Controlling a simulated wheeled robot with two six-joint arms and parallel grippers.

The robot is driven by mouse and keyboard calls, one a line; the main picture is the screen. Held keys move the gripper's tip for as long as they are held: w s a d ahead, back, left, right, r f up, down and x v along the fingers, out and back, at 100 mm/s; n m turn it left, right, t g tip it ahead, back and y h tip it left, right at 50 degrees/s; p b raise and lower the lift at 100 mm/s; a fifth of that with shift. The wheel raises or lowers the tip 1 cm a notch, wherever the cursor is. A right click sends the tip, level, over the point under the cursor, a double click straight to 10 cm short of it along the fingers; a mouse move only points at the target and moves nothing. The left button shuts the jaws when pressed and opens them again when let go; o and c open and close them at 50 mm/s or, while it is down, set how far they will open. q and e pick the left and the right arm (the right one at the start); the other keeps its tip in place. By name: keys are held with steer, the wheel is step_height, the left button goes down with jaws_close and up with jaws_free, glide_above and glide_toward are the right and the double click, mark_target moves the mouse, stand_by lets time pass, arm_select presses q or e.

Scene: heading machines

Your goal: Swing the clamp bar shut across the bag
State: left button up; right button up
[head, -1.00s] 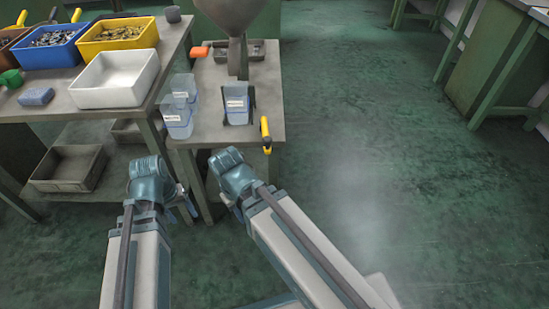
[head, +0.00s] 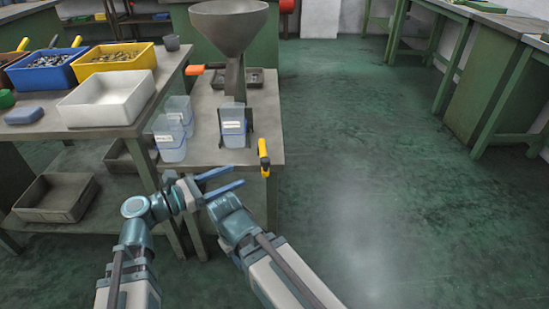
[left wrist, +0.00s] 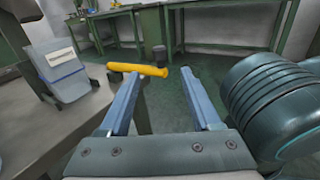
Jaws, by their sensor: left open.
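The bag (head: 233,122), clear bluish with a white label, stands upright under the funnel spout in a dark holder; it also shows in the left wrist view (left wrist: 60,72). The clamp bar's yellow handle (head: 263,152) points toward me at the small table's right edge, swung out beside the bag. In the left wrist view the handle (left wrist: 137,69) lies crosswise just beyond my fingertips. My left gripper (head: 237,177) is open and empty, in front of the table edge, its fingers pointing right. My right arm's end (head: 228,212) is just below it; its fingers do not show.
A large grey funnel (head: 230,25) stands over the small table (head: 205,150). Two more bluish bags (head: 170,140) stand left of the bag. An orange piece (head: 195,70) lies behind. The left bench carries a white bin (head: 108,98). The floor right of the table is clear.

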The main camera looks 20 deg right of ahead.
mark_target(263, 151)
arm_select(q)
steer(key=x, duration=1.3)
steer(key=shift+d+r, duration=0.2)
steer(key=shift+d, duration=0.2)
steer(key=shift+w, duration=0.1)
jaws_close()
stand_by(0.9)
